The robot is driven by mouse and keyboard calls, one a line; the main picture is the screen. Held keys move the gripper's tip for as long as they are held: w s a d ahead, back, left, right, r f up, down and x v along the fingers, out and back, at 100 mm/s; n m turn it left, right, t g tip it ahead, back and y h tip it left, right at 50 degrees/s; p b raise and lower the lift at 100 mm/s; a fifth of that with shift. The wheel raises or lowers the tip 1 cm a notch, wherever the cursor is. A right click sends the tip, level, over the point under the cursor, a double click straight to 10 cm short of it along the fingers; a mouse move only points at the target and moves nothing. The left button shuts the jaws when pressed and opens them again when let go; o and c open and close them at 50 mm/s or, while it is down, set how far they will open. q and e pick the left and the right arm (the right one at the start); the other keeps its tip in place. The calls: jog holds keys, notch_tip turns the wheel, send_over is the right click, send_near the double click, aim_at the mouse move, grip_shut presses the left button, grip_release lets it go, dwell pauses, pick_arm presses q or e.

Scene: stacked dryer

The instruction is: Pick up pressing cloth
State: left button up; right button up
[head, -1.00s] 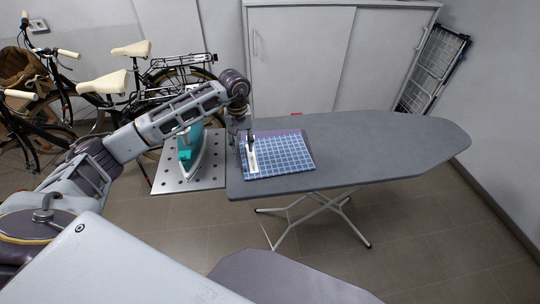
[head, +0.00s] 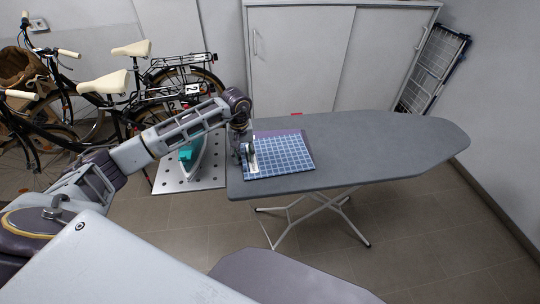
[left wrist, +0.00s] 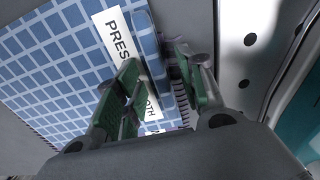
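The pressing cloth (head: 285,155) is a folded blue cloth with a light grid and a white label strip. It lies flat on the left end of the grey ironing board. In the left wrist view the cloth (left wrist: 50,60) shows part of its label, partly hidden by a finger. My left gripper (head: 248,160) is down at the cloth's left edge. In the left wrist view its green-padded fingers (left wrist: 158,70) stand apart, one over the label and one beyond the edge, with the cloth's edge between them. Whether they touch it is unclear. My right gripper is not in view.
The ironing board (head: 385,145) is bare to the right of the cloth. A teal iron (head: 190,155) stands on a perforated metal rest (head: 205,178) left of my gripper. Bicycles (head: 120,85) stand at back left, a white cabinet (head: 340,60) behind.

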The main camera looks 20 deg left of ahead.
pick_arm(q)
grip_shut()
jog(key=shift+r, duration=0.1)
dwell(0.4)
notch_tip(320, 180, up, 10)
jog(key=shift+b, duration=0.35)
dwell(0.4)
dwell(0.3)
